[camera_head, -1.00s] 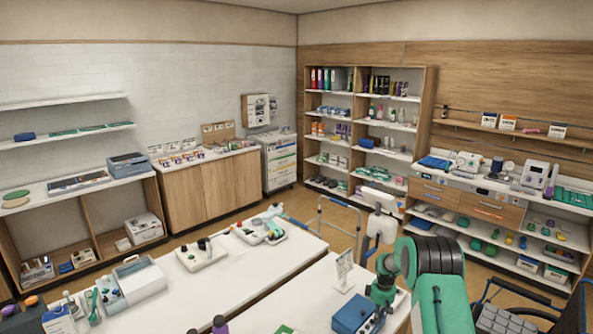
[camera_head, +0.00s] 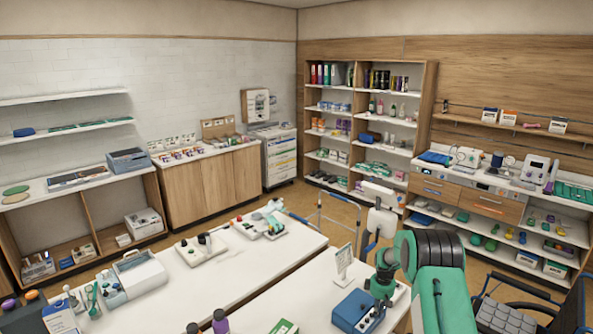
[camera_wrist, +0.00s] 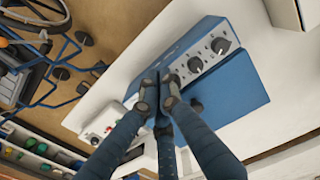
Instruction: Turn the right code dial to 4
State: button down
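A blue box (camera_wrist: 233,92) with a grey dial panel (camera_wrist: 208,48) lies on the white table in the wrist view. The dial numbers are unreadable.
A small white sign (camera_head: 343,262) stands behind the box. A wheelchair (camera_head: 510,305) stands to the right, and a walker frame (camera_head: 338,220) behind the table. The table's middle (camera_head: 290,290) is mostly clear.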

jog(key=shift+s+a+r+b, duration=0.1)
jog(key=shift+s+a+b, duration=0.4)
jog(key=shift+b, duration=0.6)
jog(key=shift+s+d, duration=0.2)
jog(key=shift+d, duration=0.05)
dwell(0.4)
jog(key=shift+r+p, duration=0.4)
jog(key=shift+r, duration=2.5)
jog(key=shift+r, duration=0.15)
